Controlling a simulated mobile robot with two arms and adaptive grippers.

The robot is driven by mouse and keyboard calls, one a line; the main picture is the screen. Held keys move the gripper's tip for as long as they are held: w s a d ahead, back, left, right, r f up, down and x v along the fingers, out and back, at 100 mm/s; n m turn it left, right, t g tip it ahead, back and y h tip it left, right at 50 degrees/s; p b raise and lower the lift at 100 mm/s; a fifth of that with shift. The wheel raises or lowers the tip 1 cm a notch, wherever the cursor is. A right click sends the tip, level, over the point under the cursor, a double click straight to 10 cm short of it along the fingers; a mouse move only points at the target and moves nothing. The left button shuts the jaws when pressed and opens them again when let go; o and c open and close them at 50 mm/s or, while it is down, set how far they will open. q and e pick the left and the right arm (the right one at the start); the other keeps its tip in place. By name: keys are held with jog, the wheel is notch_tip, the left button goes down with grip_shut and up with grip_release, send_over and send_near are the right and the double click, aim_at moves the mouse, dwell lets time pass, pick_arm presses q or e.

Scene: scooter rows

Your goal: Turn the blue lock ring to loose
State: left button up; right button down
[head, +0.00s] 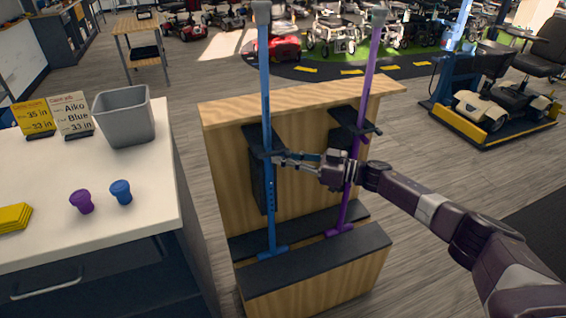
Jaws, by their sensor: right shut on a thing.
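A blue pole (266,92) stands upright on the left side of a wooden stand (222,112). My right gripper (277,159) reaches in from the right, past the purple pole, and its fingers are shut at the blue pole's lock ring, about halfway up. The fingers and the dark bracket mostly hide the ring, so I cannot tell whether it is loose or tight. A purple pole (364,85) stands to the right on the same stand, behind my gripper's wrist. My left gripper is not in view.
Scooters stand at the back and right.

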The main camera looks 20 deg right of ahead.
jog(key=shift+w+r, duration=0.1)
jog(key=shift+r, duration=0.05)
jog(key=c, duration=2.2)
grip_release()
jog(key=shift+a, duration=0.1)
jog(key=shift+c, duration=0.2)
jog(key=shift+o, duration=1.4)
jog(key=shift+a, duration=0.1)
jog(key=shift+s+d+f, duration=0.2)
jog(key=shift+s+d, duration=0.1)
jog(key=shift+d, duration=0.2)
jog(key=v, duration=1)
jog(key=shift+s+d, duration=0.3)
jog(key=shift+r, duration=0.1)
